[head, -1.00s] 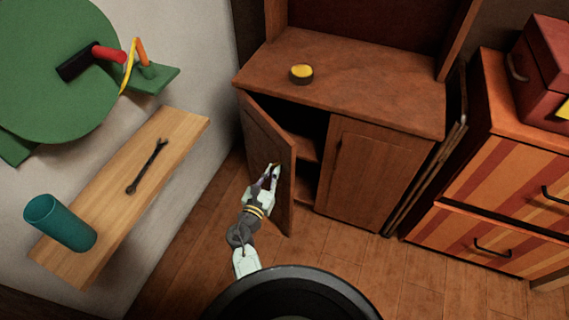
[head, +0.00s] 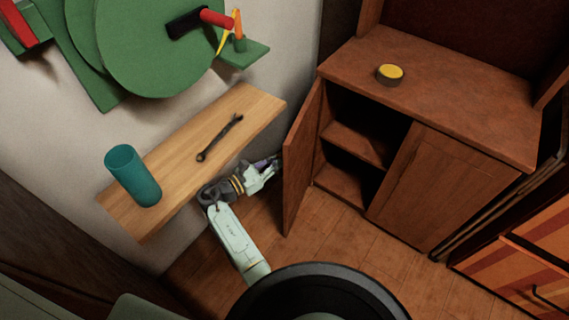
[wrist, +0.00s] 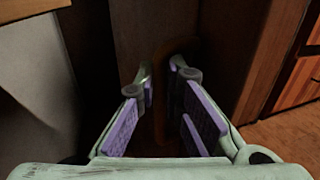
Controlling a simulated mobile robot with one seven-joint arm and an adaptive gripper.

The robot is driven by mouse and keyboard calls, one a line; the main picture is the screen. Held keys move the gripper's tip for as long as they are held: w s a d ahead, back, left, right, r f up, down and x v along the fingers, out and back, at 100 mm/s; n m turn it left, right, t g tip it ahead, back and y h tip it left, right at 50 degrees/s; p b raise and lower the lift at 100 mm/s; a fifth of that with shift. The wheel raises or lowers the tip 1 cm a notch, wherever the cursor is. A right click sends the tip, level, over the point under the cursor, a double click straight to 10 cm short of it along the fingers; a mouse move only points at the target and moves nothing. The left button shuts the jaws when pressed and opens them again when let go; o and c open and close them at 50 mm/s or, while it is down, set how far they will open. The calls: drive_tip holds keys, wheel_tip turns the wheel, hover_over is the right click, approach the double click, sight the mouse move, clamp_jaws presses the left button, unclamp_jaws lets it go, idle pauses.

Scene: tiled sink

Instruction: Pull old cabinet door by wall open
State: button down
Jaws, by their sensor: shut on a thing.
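The left door (head: 303,155) of the brown wooden cabinet (head: 440,105) stands wide open, swung out towards me, with the dark shelves behind it showing. My gripper (head: 277,164) is at the outer face of this door, on its left side; the door partly hides the fingertips. In the wrist view my gripper (wrist: 164,85) has its fingers on either side of a dim, brown, curved handle (wrist: 160,118), in front of the dark door panel (wrist: 140,35). The grip is in shadow. The cabinet's right door (head: 435,190) is closed.
A wooden wall shelf (head: 250,112) holding a teal cup (head: 133,176) and a wrench (head: 220,137) is close above my wrist. A yellow-topped round object (head: 391,74) sits on the cabinet. Striped drawers (head: 530,250) stand at right. Floor before the cabinet is clear.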

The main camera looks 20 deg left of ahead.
drive_tip(key=shift+w+a+m+g+h, duration=0.15)
drive_tip(key=shift+a+m+g+h, duration=0.15)
drive_tip(key=shift+a, duration=0.15)
drive_tip(key=c, duration=1.7)
unclamp_jaws()
